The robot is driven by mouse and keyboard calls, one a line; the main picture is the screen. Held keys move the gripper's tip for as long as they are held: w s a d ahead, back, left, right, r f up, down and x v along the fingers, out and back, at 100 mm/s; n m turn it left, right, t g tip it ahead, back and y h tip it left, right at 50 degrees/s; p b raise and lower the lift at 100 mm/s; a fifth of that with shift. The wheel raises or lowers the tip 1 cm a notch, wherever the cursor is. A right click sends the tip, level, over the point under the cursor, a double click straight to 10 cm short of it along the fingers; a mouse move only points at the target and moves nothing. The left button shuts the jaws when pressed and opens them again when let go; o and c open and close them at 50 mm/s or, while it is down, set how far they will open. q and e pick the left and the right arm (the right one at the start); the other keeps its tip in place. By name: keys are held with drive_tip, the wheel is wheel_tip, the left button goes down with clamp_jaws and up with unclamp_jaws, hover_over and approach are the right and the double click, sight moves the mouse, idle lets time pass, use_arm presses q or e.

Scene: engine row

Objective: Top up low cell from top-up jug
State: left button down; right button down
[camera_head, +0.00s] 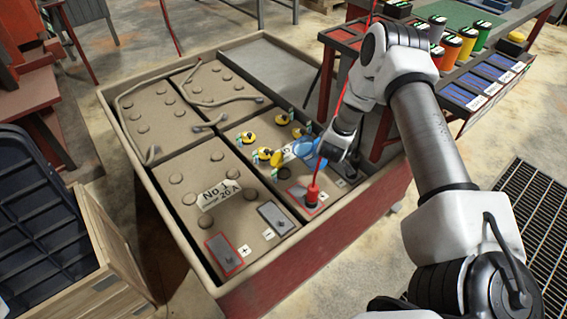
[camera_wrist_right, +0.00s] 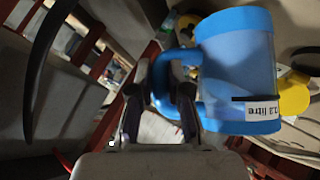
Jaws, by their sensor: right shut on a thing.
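The top-up jug (camera_wrist_right: 235,65) is pale translucent blue with brighter blue rims and handle and a white litre label. My right gripper (camera_wrist_right: 163,90) is shut on its handle. In the head view the gripper (camera_head: 337,146) holds the jug (camera_head: 304,147) over the battery block (camera_head: 240,130) with yellow caps. Several yellow caps (camera_head: 276,159) with small coloured markers sit on that block; the jug and gripper hide part of it. I cannot tell which cell is low, nor the jug's liquid level. My left gripper is not in view.
The battery stands in a red tray with a beige rim (camera_head: 185,240), beside other grey-brown blocks (camera_head: 212,195). A red terminal (camera_head: 313,192) stands near the jug. A red-framed bench (camera_head: 490,75) with coloured pots is behind my arm. A wooden crate (camera_head: 112,240) is at left.

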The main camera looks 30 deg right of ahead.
drive_tip(key=shift+w+a+r+n+h, duration=0.3)
drive_tip(key=shift+a+r+n+h, duration=0.15)
drive_tip(key=shift+a+h, duration=0.25)
idle(1.6)
drive_tip(key=shift+w+a+r+n+h+b, duration=0.2)
drive_tip(key=shift+a+r+n+h+b, duration=0.15)
drive_tip(key=shift+a+h+b, duration=0.4)
idle(2.9)
